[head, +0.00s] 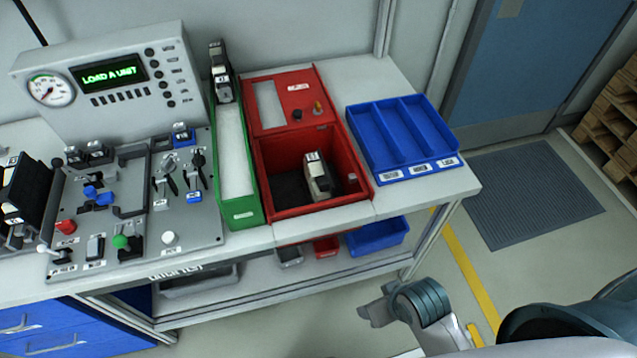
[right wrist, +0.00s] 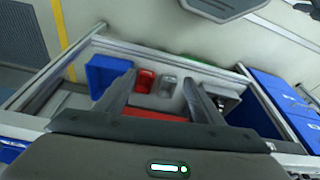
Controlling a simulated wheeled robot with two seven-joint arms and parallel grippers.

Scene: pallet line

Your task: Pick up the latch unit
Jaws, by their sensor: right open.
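A small black and beige unit (head: 317,177) with a white label stands inside the open red box (head: 262,180) on the bench. A similar dark unit (head: 220,72) sits at the far end of the long green tray (head: 243,211). The labels are too small to read, so I cannot tell which is the latch unit. My right gripper (head: 368,309) is low in front of the bench, apart from both units. In the right wrist view, its two fingers (right wrist: 155,92) are spread with nothing held between them. My left gripper is not in view.
A blue divided tray (head: 403,140) lies right of the red box. Blue (head: 377,237), red (head: 326,247) and grey bins (head: 289,256) sit on the lower shelf.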

